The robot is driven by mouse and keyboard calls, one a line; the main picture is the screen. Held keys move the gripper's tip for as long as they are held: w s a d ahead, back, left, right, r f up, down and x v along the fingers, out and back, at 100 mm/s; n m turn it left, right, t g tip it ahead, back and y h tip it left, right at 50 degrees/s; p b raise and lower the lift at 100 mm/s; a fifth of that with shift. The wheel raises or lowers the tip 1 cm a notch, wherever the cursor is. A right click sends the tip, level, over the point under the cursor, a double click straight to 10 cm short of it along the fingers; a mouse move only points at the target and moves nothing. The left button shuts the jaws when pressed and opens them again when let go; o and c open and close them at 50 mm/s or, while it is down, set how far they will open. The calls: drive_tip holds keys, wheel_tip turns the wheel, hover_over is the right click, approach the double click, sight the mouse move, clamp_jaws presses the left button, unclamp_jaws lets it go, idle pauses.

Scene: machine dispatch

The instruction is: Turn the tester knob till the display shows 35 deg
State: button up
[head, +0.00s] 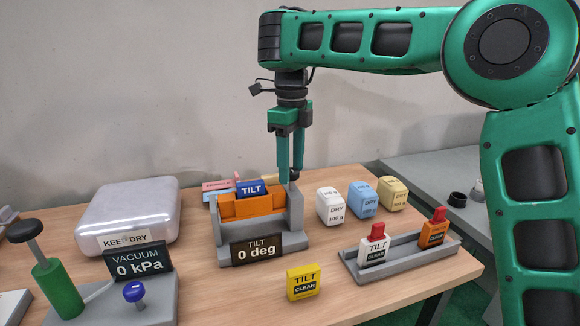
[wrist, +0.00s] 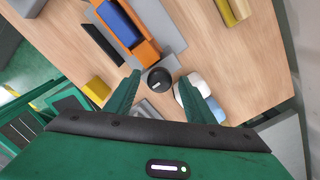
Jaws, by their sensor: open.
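The tilt tester (head: 262,245) is a grey stand on the table with an orange cradle (head: 237,207) holding a blue block marked TILT (head: 250,189). Its black display (head: 257,249) reads "TILT 0 deg". The cradle looks level. The dark round knob (wrist: 159,79) with a light pointer mark shows in the wrist view at the tester's side; the head view does not show it clearly. My gripper (head: 291,178) points down above the tester's right end. In the wrist view its two green fingers (wrist: 160,82) are apart, one on each side of the knob, with visible gaps.
White, blue and yellow DRY blocks (head: 362,199) stand just right of the tester. A grey tray (head: 400,258) with two red-topped pieces is at front right. A yellow TILT CLEAR block (head: 303,282) lies in front. A vacuum tester (head: 138,262) and silver case (head: 127,212) stand left.

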drive_tip(key=c, duration=1.1)
drive_tip(key=shift+o, duration=0.4)
drive_tip(key=shift+a, duration=0.2)
drive_tip(key=shift+d, duration=0.15)
drive_tip(key=shift+c, duration=0.2)
